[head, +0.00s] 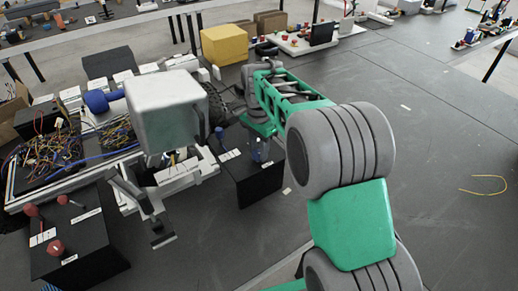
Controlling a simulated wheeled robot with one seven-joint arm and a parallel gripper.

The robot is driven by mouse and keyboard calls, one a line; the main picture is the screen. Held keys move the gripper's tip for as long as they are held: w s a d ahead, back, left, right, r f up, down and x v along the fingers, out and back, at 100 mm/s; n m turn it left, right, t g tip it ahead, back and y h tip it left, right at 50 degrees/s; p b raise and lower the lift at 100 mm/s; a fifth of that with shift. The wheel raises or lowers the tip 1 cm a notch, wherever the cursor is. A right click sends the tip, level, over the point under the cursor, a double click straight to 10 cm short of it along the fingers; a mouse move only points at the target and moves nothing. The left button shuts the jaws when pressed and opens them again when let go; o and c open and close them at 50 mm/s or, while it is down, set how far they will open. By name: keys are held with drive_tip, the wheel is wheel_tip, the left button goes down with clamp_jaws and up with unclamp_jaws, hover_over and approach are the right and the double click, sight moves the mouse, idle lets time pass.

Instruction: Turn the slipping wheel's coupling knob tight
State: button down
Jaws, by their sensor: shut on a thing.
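My green and grey arm reaches from the lower right to the chassis. My gripper (238,106) is at its far end, against the right side of the chassis beside a dark, ridged wheel (214,102). The jaws are shut at the wheel's outer side, on what appears to be its coupling knob. The knob is too small and too hidden to make out. The chassis (183,177) has a white frame, with coloured wires on its left part. A pale grey box (165,110) stands high over it and hides much of its middle.
A black box (248,182) with labels stands below my gripper, with a bluish clear item on it. Another black box (95,250) with red knobs (55,247) is at the lower left. A yellow block (224,44) lies behind.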

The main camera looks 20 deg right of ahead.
sight(258, 152)
drive_tip(key=shift+w+r+m, duration=0.1)
drive_tip(key=shift+m, duration=0.5)
drive_tip(key=c, duration=1)
unclamp_jaws()
wheel_tip(258, 152, up, 8)
drive_tip(key=shift+f+b, duration=0.15)
drive_tip(key=shift+b, duration=0.45)
